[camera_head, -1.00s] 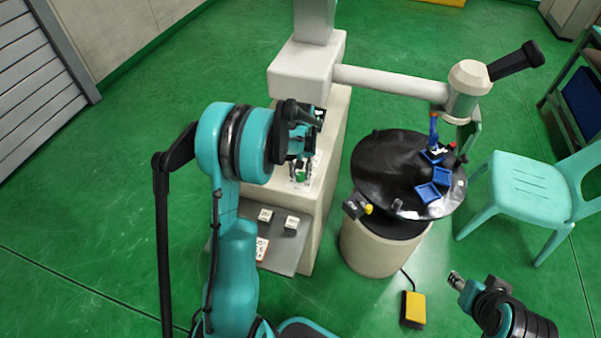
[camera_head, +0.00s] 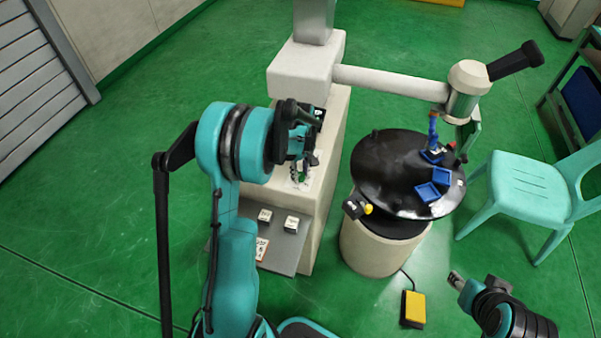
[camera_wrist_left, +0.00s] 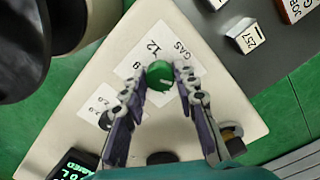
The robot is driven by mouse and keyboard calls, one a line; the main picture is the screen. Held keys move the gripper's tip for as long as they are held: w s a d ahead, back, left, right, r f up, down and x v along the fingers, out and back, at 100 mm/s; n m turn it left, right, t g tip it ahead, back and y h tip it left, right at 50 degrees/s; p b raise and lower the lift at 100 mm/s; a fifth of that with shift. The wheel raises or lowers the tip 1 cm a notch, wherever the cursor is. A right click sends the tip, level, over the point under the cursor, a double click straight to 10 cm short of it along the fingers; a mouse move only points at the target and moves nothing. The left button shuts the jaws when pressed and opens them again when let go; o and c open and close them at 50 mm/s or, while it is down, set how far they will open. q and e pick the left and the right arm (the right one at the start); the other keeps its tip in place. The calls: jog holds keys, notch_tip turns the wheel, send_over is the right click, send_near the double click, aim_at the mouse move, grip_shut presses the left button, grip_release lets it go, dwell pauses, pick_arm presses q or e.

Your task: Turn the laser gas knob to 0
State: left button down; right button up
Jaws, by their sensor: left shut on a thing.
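The green gas knob (camera_wrist_left: 159,74) sits on a white label marked GAS, with numbers such as 12 and 6 around it, in the left wrist view. In the head view the left gripper (camera_head: 303,171) reaches down to the top of the cream machine (camera_head: 325,205), and the knob is mostly hidden there. My right gripper (camera_head: 456,281) is over the floor at the lower right, away from the machine; its jaws are too small to read.
Other dark knobs and a lit display (camera_wrist_left: 75,165) are near the gas knob. A grey shelf (camera_head: 285,248) holds small labelled blocks. A round black table (camera_head: 385,165) with blue trays, a yellow pedal (camera_head: 413,308) and a green chair (camera_head: 527,190) stand to the right.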

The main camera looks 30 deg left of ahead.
aim_at(301, 175)
dwell(0.3)
pick_arm(q)
jog(key=c, duration=1.2)
grip_release()
jog(key=shift+o, duration=0.2)
jog(key=shift+r, duration=0.1)
notch_tip(301, 175, up, 12)
